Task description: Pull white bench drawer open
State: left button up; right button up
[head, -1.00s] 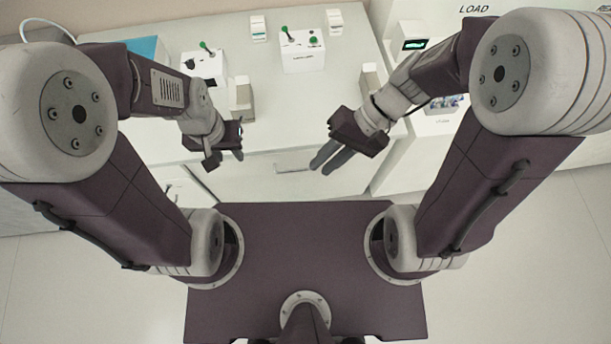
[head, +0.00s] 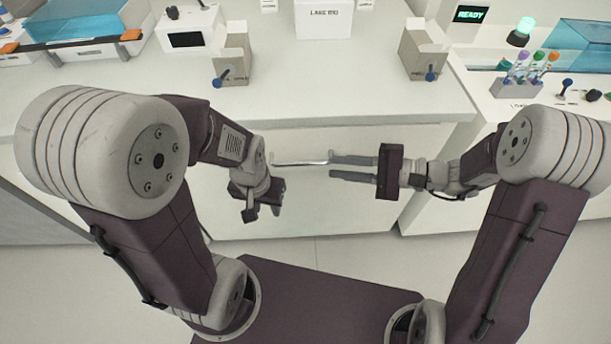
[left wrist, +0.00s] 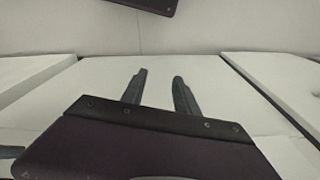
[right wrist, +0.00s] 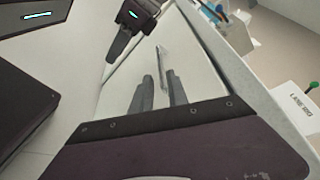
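The white bench drawer (head: 300,205) is the pale front below the worktop edge; I cannot tell whether it is slightly open. Its silver bar handle (head: 298,163) runs level across it. My right gripper (head: 333,166) comes from the right, its fingers apart and pointing at the handle's right end. In the right wrist view the handle (right wrist: 162,60) lies ahead, in line with the gap between the fingers (right wrist: 160,82); contact is not clear. My left gripper (head: 266,203) is below and left of the handle. Its fingers (left wrist: 160,78) are apart and empty.
The white worktop (head: 330,95) overhangs the drawer and holds two open boxes (head: 233,65) (head: 424,55) and a white block (head: 323,18). A tube rack (head: 518,86) stands on the right-hand bench. Floor is free in front.

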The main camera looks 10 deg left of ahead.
aim_at(306, 162)
jog(key=b+x, duration=0.3)
jog(key=x, duration=0.5)
jog(key=shift+a+f, duration=0.1)
jog(key=shift+a, duration=0.45)
jog(key=shift+c, duration=0.3)
grip_shut()
dwell(0.5)
